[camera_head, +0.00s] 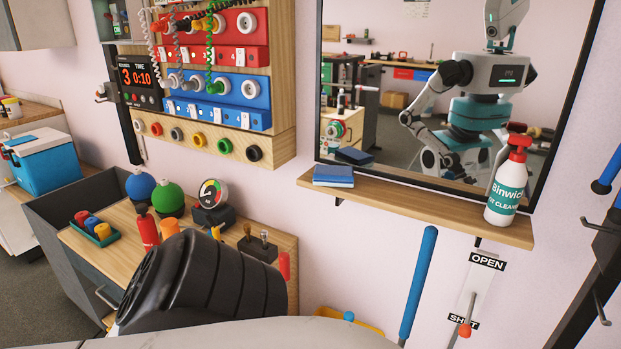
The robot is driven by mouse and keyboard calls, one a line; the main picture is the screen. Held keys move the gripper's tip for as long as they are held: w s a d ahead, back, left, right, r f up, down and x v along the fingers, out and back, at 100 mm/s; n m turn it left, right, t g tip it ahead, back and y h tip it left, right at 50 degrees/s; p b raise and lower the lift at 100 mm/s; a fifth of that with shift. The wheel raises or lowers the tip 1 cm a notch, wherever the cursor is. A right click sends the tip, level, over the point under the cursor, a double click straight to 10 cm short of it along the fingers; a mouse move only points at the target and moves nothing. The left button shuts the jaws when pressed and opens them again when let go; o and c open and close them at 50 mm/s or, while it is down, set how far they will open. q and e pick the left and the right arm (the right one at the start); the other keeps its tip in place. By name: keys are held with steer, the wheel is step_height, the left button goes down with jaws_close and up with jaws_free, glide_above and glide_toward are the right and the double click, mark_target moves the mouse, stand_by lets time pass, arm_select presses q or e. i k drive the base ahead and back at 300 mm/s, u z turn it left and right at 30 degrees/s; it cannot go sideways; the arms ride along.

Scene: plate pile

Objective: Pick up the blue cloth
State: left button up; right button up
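The blue cloth (333,176) is a folded blue stack with a paler lower edge. It lies flat near the left end of the wooden shelf (430,209) under the mirror. Its reflection shows just behind it. A dark, ribbed arm part of mine fills the lower left of the view, well below and left of the cloth. Neither of my grippers shows directly in the view. Nothing touches the cloth from above.
A white spray bottle (507,183) with a red top stands at the shelf's right end. The mirror (470,100) rises behind the shelf. A workbench (100,258) with coloured balls and a gauge is at lower left. A blue bar (419,285) stands below the shelf.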

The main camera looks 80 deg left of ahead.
mark_target(323, 176)
steer(key=u, duration=1.35)
